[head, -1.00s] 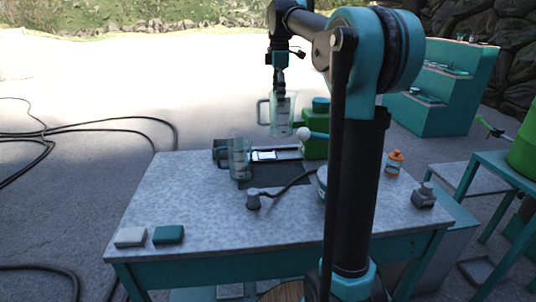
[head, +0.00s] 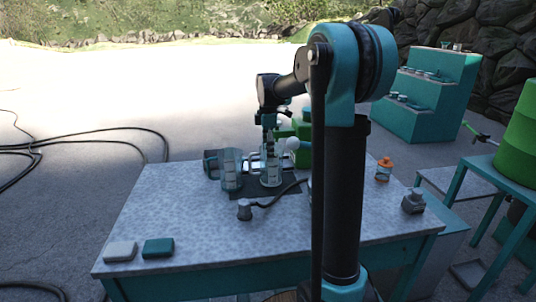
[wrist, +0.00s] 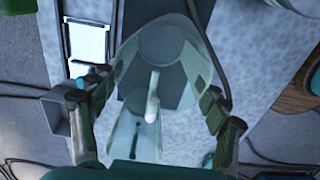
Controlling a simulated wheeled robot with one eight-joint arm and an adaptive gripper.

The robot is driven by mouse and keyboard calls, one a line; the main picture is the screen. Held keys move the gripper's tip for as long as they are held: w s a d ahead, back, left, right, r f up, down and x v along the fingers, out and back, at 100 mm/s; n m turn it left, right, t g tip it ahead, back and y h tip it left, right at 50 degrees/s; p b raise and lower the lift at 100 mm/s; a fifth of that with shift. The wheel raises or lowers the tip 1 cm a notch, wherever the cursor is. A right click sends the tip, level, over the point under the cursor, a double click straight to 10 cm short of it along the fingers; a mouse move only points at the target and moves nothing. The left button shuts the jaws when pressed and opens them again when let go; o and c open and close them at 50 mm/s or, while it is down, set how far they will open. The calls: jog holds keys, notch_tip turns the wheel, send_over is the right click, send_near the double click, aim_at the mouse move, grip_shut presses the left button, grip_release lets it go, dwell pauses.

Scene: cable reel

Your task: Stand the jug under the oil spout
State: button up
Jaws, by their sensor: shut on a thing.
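My gripper (head: 269,134) is shut on a clear jug (head: 271,172) with measuring marks, held upright over the table. In the wrist view, my gripper (wrist: 158,88) has one finger on each side of the jug (wrist: 192,62), seen from above. The jug is over or on a dark plate (head: 262,193); I cannot tell whether it touches.
The speckled table (head: 195,235) holds two small blocks (head: 158,248) at front left, a grey piece with a hose (head: 244,210), an orange-capped bottle (head: 384,169) and a grey item (head: 412,203) at right. A green device with a white knob (head: 292,144) stands close behind the held jug.

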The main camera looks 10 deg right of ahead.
jog(key=shift+f, duration=0.7)
jog(key=o, duration=1.6)
